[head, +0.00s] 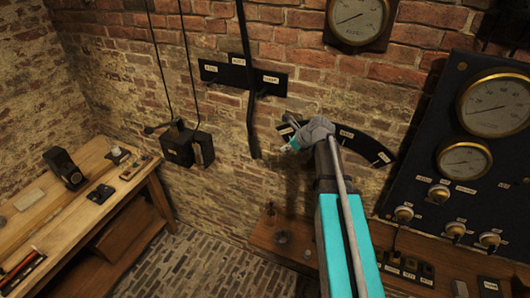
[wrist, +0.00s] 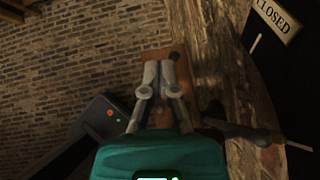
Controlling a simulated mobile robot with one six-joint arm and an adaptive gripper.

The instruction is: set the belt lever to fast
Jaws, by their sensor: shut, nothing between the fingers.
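A long dark lever (head: 249,120) hangs down the brick wall in the head view, crossing a dark plate (head: 224,74) with small pale labels too small to read. I take it for the belt lever; it crosses between the middle and right labels. My gripper (head: 287,148) is right of the lever's lower end, apart from it in the picture, in front of a curved dark plate (head: 347,135). In the wrist view my gripper (wrist: 160,68) has its fingers together and empty. The belt lever is not clearly identifiable in the wrist view.
A black box (head: 187,146) with a side handle is on the wall at left. A gauge panel (head: 420,165) with knobs stands at right. A wooden bench (head: 135,180) is at left, a wooden ledge (head: 262,236) below. A "CLOSED" label (wrist: 275,18) shows in the wrist view.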

